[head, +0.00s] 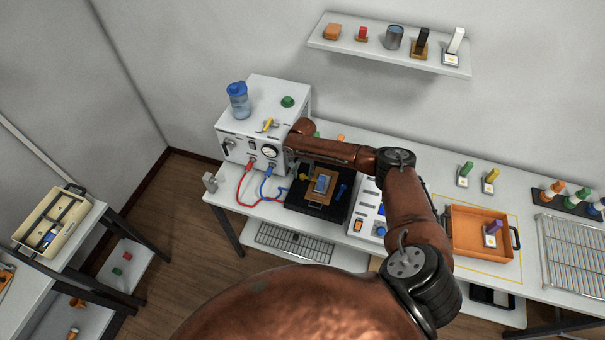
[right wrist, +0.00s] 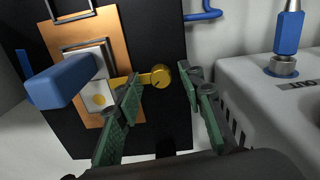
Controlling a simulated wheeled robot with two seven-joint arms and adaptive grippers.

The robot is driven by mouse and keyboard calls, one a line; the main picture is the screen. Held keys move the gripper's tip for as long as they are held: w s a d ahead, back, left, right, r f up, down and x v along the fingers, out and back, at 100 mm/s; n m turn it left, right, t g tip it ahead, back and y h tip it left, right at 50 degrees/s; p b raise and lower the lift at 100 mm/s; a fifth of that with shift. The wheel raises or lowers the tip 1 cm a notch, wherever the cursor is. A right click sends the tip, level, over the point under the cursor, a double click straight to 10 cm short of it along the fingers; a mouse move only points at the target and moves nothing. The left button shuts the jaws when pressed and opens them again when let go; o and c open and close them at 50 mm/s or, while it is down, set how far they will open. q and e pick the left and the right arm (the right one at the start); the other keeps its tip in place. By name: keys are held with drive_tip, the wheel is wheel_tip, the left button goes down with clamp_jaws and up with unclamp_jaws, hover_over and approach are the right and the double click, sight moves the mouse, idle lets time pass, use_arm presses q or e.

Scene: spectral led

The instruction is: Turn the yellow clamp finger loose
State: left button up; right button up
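The yellow clamp finger (right wrist: 160,77) has a round knob, and its arm reaches left toward a small square piece (right wrist: 98,98) with a yellow dot. In the head view the clamp finger (head: 304,177) is a small yellow spot at the left of the black fixture (head: 322,210). My right gripper (right wrist: 168,95) is open. Its two green-padded fingers are apart, with the knob between them in the picture; I cannot tell whether they touch it. In the head view the right hand is hard to make out beside the instrument. My left gripper is not in view.
An orange plate (head: 313,199) with a blue-handled block (right wrist: 65,80) lies on the fixture. A white instrument (head: 235,150) with red and blue cables stands close on the left. An orange tray (head: 465,250) and a wire rack (head: 575,260) are on the right of the bench.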

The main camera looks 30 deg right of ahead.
drive_tip(key=shift+c, duration=0.7)
clamp_jaws()
